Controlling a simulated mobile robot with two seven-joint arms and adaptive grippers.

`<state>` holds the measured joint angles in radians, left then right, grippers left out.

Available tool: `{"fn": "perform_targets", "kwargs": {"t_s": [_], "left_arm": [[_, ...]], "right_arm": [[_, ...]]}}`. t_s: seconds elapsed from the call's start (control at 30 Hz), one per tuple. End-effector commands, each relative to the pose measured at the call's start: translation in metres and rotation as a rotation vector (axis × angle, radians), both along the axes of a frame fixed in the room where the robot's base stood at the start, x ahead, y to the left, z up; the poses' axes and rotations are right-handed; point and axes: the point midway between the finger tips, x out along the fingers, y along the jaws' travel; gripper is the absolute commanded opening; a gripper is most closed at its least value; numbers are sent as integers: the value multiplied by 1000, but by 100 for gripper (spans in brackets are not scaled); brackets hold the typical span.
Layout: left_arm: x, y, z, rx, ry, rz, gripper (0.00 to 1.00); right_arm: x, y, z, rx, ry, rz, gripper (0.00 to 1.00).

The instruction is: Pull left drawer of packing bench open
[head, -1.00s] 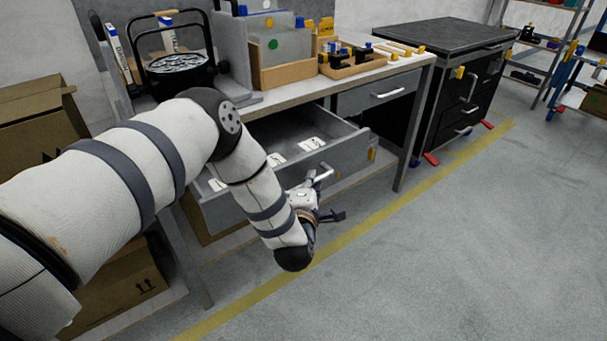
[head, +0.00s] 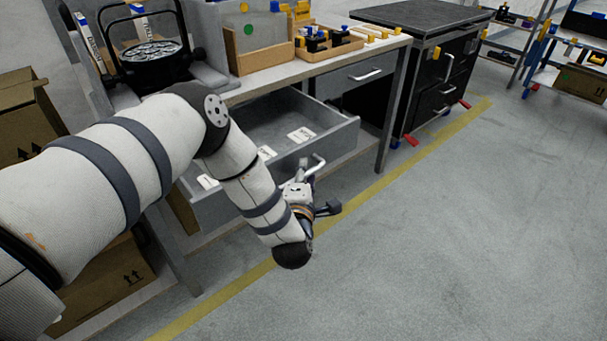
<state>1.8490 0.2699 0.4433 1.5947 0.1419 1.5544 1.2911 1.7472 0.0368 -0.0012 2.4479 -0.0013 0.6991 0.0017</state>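The packing bench (head: 236,96) has a grey left drawer (head: 335,143) standing well open. Three white labels show inside it. The drawer's bar handle (head: 318,163) is partly hidden by my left gripper (head: 308,192), which is right at the handle with a dark part sticking out to the right. I cannot tell whether its fingers are closed around the bar. My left arm crosses in front of the drawer's left part and hides some of it. My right gripper is not in view.
A closed right drawer (head: 362,74) sits under the bench top. A black cabinet (head: 440,85) stands beyond it. Wooden trays and a black basket (head: 152,55) stand on the bench. Cardboard boxes (head: 105,290) are at the left. The floor (head: 450,240) at the right is clear.

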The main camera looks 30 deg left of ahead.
Motion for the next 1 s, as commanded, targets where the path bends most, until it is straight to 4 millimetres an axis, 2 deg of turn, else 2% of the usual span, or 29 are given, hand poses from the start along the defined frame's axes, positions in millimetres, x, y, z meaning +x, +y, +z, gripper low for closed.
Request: {"fn": "perform_targets", "kwargs": {"t_s": [0.23, 0.33, 0.7, 0.83, 1.0], "left_arm": [[0, 0, 0, 1, 1, 0, 33], [-7, -3, 0, -1, 4, -1, 33], [-91, -37, 13, -1, 5, -2, 33], [-107, -43, 15, 1, 3, -1, 33], [-111, -44, 16, 1, 1, 0, 33]], "right_arm": [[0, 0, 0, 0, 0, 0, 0], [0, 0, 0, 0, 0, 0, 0], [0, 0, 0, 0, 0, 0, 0], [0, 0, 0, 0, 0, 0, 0], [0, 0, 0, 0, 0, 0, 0]]}}
